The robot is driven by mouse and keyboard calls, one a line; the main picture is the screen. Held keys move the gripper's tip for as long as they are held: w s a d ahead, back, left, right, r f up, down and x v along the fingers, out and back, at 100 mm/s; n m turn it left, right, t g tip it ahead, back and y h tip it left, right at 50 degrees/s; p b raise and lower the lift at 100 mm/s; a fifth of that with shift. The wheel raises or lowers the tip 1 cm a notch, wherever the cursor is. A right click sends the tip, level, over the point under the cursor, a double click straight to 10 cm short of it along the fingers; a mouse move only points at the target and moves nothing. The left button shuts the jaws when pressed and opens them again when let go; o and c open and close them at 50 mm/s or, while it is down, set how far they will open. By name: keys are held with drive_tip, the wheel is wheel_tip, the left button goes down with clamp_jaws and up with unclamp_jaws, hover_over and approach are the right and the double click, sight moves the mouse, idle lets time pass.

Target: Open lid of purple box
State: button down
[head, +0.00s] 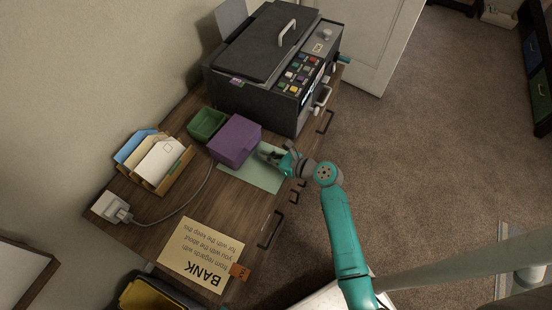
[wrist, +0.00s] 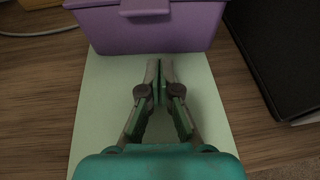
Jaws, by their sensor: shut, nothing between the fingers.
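The purple box (head: 234,140) stands on the desk with its lid down, at the back edge of a pale green blotter (head: 250,176). In the wrist view the purple box (wrist: 160,32) fills the top, with a lip or latch tab (wrist: 145,7) on its near side. My gripper (head: 265,151) is shut and empty, just in front of the box and above the blotter. In the wrist view my gripper (wrist: 159,66) points at the box's front; I cannot tell whether the fingertips touch it.
A dark machine (head: 267,55) with coloured buttons stands to the right of the box in the wrist view and behind it in the head view. A green container (head: 206,123) is beside the box. An envelope holder (head: 176,172), a plug with cord (head: 111,207) and a BANK paper (head: 205,255) lie nearby.

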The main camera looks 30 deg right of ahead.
drive_tip(key=x, duration=0.2)
drive_tip(key=shift+w+a+f, duration=0.1)
drive_tip(key=shift+w+a, duration=0.05)
drive_tip(key=shift+w, duration=0.05)
wheel_tip(320, 180, up, 2)
drive_tip(key=shift+s+r, duration=0.1)
drive_tip(key=shift+r, duration=0.9)
drive_tip(key=shift+r, duration=0.1)
